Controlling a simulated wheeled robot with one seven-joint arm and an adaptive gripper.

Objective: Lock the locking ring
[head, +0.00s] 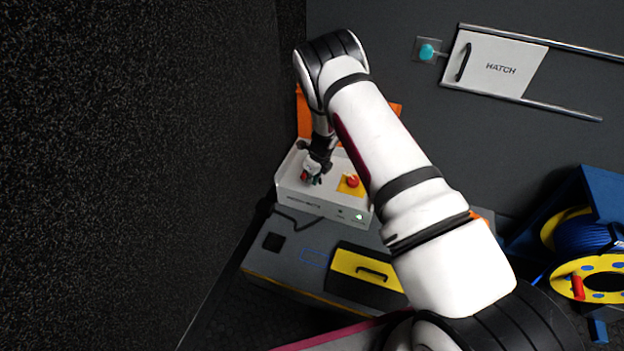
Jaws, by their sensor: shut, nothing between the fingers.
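My gripper (313,174) reaches down from the arm over the left part of a white box (325,208). It is shut, with its fingertips low over the box top. Small dark red and teal patches show right at the fingertips. I cannot tell whether they belong to the locking ring or to the gripper, or whether the fingers touch anything. I cannot make out the locking ring with certainty. A red mushroom button (352,181) on a yellow plate (345,189) sits on the box top to the right of the gripper.
The box stands on a grey case or bench (284,262) with a yellow-fronted drawer (365,267). A black wall (140,150) rises close on the left. At the right are a blue-and-yellow cable reel (592,279), a white hatch (500,67) and a teal knob (426,52).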

